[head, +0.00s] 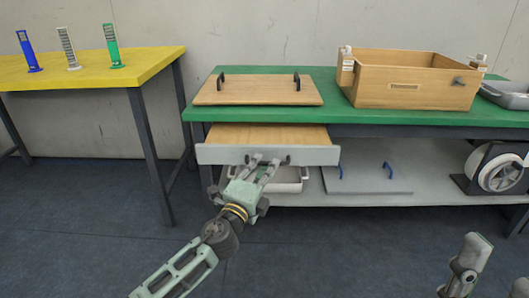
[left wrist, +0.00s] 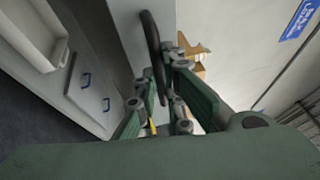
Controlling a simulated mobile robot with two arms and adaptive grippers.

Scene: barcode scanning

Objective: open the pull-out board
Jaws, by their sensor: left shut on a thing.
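The pull-out board (head: 225,154) has a grey front and a wooden top, and it sticks out from under the green tabletop. My left gripper (head: 266,161) is at the middle of that front, shut on its dark handle. In the left wrist view the black curved handle (left wrist: 152,45) runs down between the fingers of the left gripper (left wrist: 168,100); the grey front (left wrist: 138,30) is beside it. The gripper hides part of the handle in the head view. My right gripper (head: 470,262) is low at the right, apart from the table; its jaw opening is unclear.
The green table (head: 430,117) carries a wooden panel (head: 258,90) with two black handles, a wooden crate (head: 410,80) and a grey tray (head: 508,93). A lower shelf (head: 440,190) holds a white tray (head: 288,180) and a reel (head: 500,172). The floor in front is clear.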

